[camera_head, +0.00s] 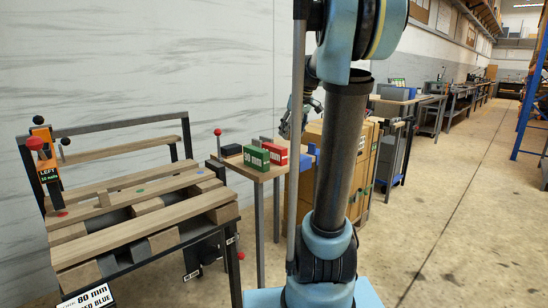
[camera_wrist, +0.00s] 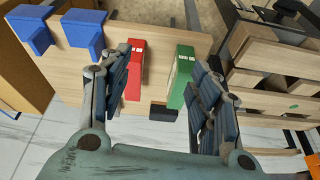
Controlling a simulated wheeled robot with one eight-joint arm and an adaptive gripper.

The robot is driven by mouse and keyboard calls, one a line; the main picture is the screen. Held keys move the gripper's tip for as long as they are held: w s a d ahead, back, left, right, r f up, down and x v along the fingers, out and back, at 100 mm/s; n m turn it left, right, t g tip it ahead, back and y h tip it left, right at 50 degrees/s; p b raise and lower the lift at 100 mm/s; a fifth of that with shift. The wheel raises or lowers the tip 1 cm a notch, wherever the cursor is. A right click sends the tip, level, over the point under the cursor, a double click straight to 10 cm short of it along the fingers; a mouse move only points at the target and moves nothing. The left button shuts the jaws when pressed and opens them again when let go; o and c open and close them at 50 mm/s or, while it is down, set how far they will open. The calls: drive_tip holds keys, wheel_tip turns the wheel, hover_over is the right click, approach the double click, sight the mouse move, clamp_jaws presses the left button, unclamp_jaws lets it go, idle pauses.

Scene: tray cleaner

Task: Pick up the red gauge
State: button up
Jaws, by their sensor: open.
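The red gauge (camera_head: 277,152) is a block with white lettering, standing on a small wooden table behind the green gauge (camera_head: 256,158), which is marked 90 MM. In the wrist view the red gauge (camera_wrist: 135,68) is beside my left finger and the green gauge (camera_wrist: 181,78) is beside my right finger. My gripper (camera_wrist: 160,62) is open and empty above the table, its fingers spread around both gauges. In the head view my gripper (camera_head: 290,120) is above and right of the red gauge, partly hidden by my arm.
Two blue holders (camera_wrist: 82,30) sit left of the red gauge in the wrist view. A black block (camera_head: 231,150) lies near the green gauge. A red-knobbed post (camera_head: 217,132) stands at the table's edge. A slatted wooden fixture (camera_head: 140,210) stands at left.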

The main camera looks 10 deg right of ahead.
sight(282, 148)
drive_tip(key=w+d+r+n, duration=0.1)
drive_tip(key=w+d+r, duration=0.1)
drive_tip(key=w, duration=0.5)
drive_tip(key=x, duration=1.2)
drive_tip(key=shift+w+a, duration=0.3)
drive_tip(key=shift+a+x, duration=0.2)
drive_tip(key=shift+x, duration=1.1)
drive_tip(key=shift+a+x, duration=0.2)
drive_tip(key=shift+x, duration=1.1)
drive_tip(key=shift+r, duration=0.1)
clamp_jaws()
